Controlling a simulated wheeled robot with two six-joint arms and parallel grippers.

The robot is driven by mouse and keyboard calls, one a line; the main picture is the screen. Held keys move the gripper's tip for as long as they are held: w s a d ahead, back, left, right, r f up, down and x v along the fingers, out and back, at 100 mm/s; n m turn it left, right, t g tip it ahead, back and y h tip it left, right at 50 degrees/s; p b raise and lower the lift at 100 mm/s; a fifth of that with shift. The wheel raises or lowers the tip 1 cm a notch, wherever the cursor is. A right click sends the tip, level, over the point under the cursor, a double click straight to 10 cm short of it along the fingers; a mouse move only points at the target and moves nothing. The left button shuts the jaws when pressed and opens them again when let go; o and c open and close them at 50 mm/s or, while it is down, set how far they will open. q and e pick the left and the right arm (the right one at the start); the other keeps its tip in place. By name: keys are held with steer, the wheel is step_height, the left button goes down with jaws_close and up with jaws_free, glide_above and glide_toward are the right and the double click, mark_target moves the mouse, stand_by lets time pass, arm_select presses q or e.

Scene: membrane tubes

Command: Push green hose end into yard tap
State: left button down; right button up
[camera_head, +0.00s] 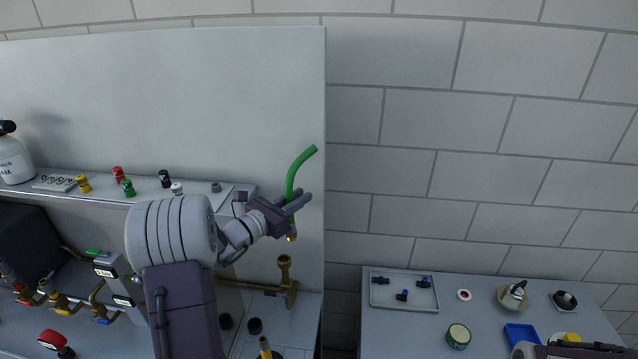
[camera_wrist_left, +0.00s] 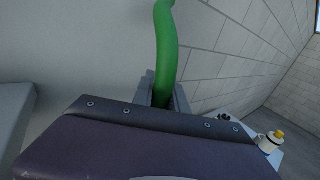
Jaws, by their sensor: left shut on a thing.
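My left gripper (camera_head: 297,202) is shut on the green hose (camera_head: 299,167), in the air in front of the grey panel. The hose curves up and to the right above the fingers. A short brass-coloured end (camera_head: 291,237) shows just below them. In the left wrist view the hose (camera_wrist_left: 166,45) rises from between the two fingers (camera_wrist_left: 164,92); its lower end is hidden by the gripper body. A brass tap (camera_head: 285,268) with an upward mouth stands below the gripper, apart from the hose end; I cannot tell for sure that it is the yard tap.
A shelf with several small coloured fittings (camera_head: 128,187) runs behind my left arm. Valves and a red gauge (camera_head: 52,340) are at the lower left. A side table (camera_head: 385,335) at the right holds a tray (camera_head: 404,306), a green tin (camera_head: 458,335) and a blue box (camera_head: 521,336).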

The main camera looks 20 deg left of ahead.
arm_select(q)
steer(key=a, duration=0.1)
steer(key=a+f+y+p, duration=0.1)
steer(key=a, duration=0.1)
steer(key=shift+s+f+n, duration=0.2)
steer(key=shift+n, duration=0.1)
steer(key=shift+s+a, duration=0.1)
steer(key=shift+d, duration=0.2)
arm_select(e)
steer(key=shift+s+d+r, duration=0.1)
steer(key=shift+s+r, duration=0.05)
steer(key=shift+r, duration=0.75)
steer(key=shift+f, duration=0.15)
arm_select(q)
step_height(320, 180, down, 6)
steer(key=b, duration=0.6)
steer(key=shift+b, duration=0.35)
arm_select(e)
step_height(320, 180, down, 6)
arm_select(q)
steer(key=shift+r, duration=0.1)
